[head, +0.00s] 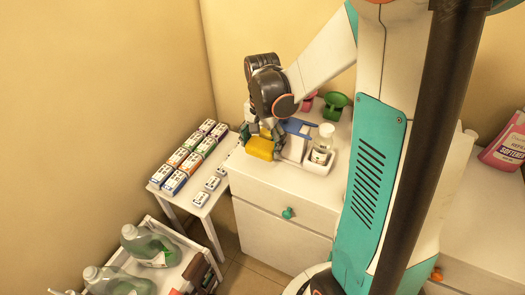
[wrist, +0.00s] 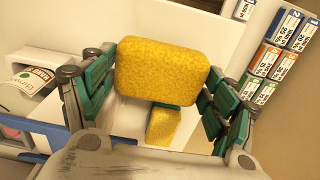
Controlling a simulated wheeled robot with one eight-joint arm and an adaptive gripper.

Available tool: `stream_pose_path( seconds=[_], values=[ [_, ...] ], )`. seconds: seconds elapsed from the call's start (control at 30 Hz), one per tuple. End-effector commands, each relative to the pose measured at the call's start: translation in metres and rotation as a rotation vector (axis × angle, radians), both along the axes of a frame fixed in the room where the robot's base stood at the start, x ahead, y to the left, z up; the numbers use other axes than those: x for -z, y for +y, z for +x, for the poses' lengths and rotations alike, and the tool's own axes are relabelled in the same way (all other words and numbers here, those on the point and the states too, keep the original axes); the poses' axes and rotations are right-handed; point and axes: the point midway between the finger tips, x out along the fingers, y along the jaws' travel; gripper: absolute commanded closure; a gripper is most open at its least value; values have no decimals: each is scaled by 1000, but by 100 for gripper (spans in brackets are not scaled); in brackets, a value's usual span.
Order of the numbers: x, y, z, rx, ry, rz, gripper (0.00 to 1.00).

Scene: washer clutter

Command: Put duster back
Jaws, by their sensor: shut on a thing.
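A yellow, rough-faced, rounded block (head: 260,148), the likeliest duster in view, is gripped between the fingers of my gripper (head: 264,139). It also fills the middle of the wrist view (wrist: 162,68), with green finger pads on its left and right sides. My gripper points down over the left part of the white cabinet top (head: 290,180). A smaller yellow piece (wrist: 165,128) shows beyond the held block; I cannot tell whether the two are joined. Whether the held block touches the cabinet top is unclear.
Close to the right of my gripper stand a blue-and-white holder (head: 296,140) and a bottle (head: 322,142) in a white tray. Small labelled boxes (head: 190,160) cover a low table at left. A cart with green bottles (head: 150,247) stands at lower left.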

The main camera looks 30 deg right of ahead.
Motion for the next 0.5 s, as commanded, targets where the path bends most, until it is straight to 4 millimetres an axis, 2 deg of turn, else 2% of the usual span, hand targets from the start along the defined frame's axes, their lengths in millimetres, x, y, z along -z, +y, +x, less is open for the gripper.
stream_pose_path(
  seconds=[0.17,0.4,0.5],
  values=[
    [5,-5,3,-1,0,0,40],
    [36,-5,3,-1,0,0,40],
    [36,-5,3,0,0,0,40]
  ],
)
